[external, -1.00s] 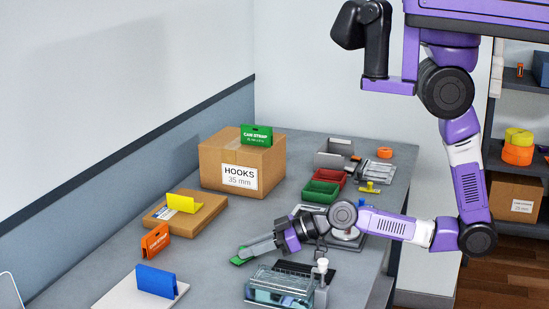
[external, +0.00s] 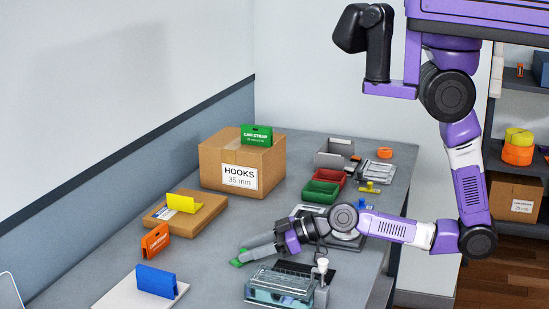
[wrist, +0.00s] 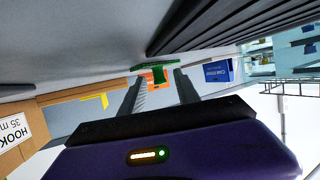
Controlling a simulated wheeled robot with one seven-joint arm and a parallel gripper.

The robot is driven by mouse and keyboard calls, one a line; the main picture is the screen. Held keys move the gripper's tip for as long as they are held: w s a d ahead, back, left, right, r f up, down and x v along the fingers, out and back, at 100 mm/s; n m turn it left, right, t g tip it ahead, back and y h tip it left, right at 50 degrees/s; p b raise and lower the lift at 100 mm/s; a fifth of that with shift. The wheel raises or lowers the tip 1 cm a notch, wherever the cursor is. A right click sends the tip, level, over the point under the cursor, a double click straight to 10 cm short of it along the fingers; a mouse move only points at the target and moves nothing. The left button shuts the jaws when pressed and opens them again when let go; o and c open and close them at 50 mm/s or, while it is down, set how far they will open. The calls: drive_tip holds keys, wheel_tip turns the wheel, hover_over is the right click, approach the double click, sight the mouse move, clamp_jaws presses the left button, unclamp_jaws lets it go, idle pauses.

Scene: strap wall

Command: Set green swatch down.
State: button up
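The green swatch (external: 237,263) lies on the grey tabletop at the tips of my gripper (external: 246,254). In the wrist view the green swatch (wrist: 153,67) is a thin green piece just beyond the fingertips, against the table surface. My gripper's two fingers (wrist: 160,80) stand apart there, with a clear gap between them. I cannot tell whether a fingertip still touches the swatch. Its near part is partly hidden by the fingers in the external view.
A HOOKS box (external: 241,165) carries a green card strap (external: 257,136). Yellow (external: 184,203), orange (external: 155,240) and blue (external: 156,280) upright pieces stand to the left. A clear-lidded container (external: 279,285) is close below my gripper. Table left of the swatch is bare.

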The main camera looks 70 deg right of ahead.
drive_tip(key=shift+s+f, duration=0.15)
drive_tip(key=shift+f, duration=0.65)
drive_tip(key=shift+r+p, duration=0.3)
drive_tip(key=shift+p, duration=0.05)
drive_tip(key=shift+s+r, duration=0.15)
drive_tip(key=shift+r, duration=0.05)
drive_tip(key=v, duration=0.7)
drive_tip(key=r+b+v, duration=0.1)
drive_tip(key=v, duration=0.3)
drive_tip(key=shift+s+d+r, duration=0.1)
drive_tip(key=shift+d, duration=0.05)
